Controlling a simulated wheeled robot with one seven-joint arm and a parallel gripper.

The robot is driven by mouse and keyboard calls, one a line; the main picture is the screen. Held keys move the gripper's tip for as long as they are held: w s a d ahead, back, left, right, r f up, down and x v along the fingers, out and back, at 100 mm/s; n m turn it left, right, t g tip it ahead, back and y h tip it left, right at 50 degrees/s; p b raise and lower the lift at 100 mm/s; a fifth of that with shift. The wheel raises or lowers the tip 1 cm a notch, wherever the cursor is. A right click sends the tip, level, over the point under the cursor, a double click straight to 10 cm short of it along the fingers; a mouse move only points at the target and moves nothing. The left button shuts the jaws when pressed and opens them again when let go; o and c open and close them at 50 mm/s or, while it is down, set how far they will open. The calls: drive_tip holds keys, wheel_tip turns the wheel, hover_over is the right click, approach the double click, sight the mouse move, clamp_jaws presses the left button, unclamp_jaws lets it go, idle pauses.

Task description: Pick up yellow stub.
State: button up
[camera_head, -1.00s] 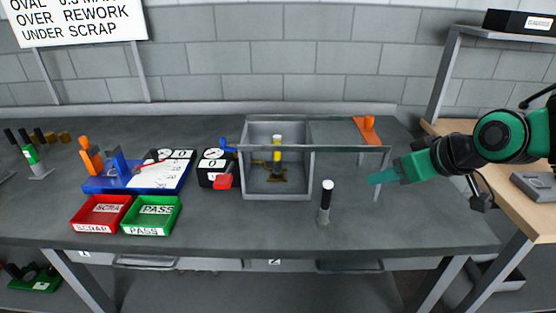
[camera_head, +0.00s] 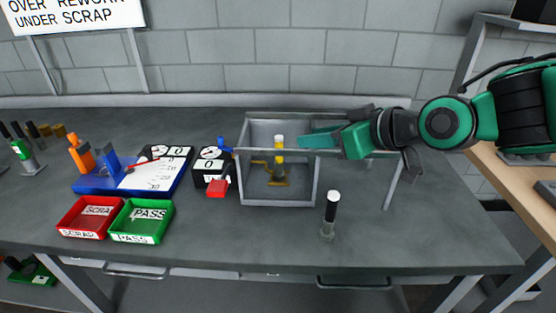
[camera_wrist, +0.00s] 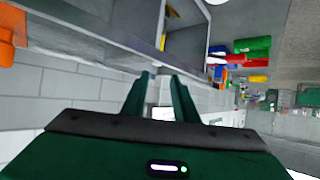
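I cannot make out the stub in the wrist view.
A grey rail (camera_head: 345,153) runs along the box's top front. A black post with a white top (camera_head: 331,207) stands right of the box. A dial gauge block (camera_head: 211,168) stands left of it. Red (camera_head: 82,233) and green (camera_head: 140,238) trays lie further left.

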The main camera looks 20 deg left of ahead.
sight(282, 139)
drive_tip(key=shift+w+d, duration=0.1)
drive_tip(key=shift+w, duration=0.45)
drive_tip(key=shift+x, duration=5.4)
drive_tip(key=shift+s+r, duration=0.1)
drive_tip(key=shift+c, duration=0.4)
clamp_jaws()
